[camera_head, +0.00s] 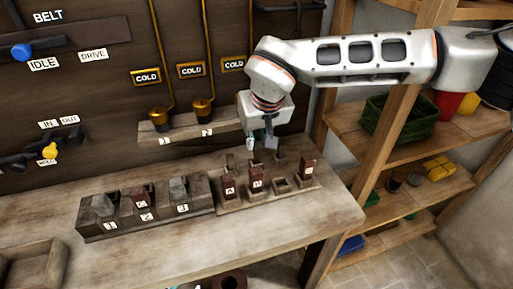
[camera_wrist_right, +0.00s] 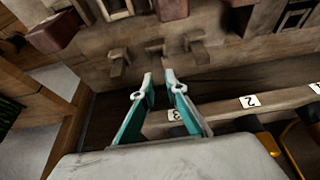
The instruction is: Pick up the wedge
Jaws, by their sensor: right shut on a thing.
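My right gripper (camera_head: 262,143) hangs over the back of the small rack (camera_head: 240,207) on the bench. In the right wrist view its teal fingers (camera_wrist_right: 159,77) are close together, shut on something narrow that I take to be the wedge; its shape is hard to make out. Dark red blocks stand in the rack: one marked A (camera_head: 229,187), one marked B (camera_head: 257,180), and another at the right (camera_head: 308,166). One socket (camera_head: 281,185) is empty. Teal and white bits at the bottom edge look like my left gripper (camera_head: 185,287), mostly out of frame.
A holder numbered 1 to 3 (camera_head: 100,231) stands left of the rack with two grey pieces and a red block. A wall shelf (camera_head: 180,135) carries brass cups. Shelving with a green crate (camera_head: 400,118) stands right.

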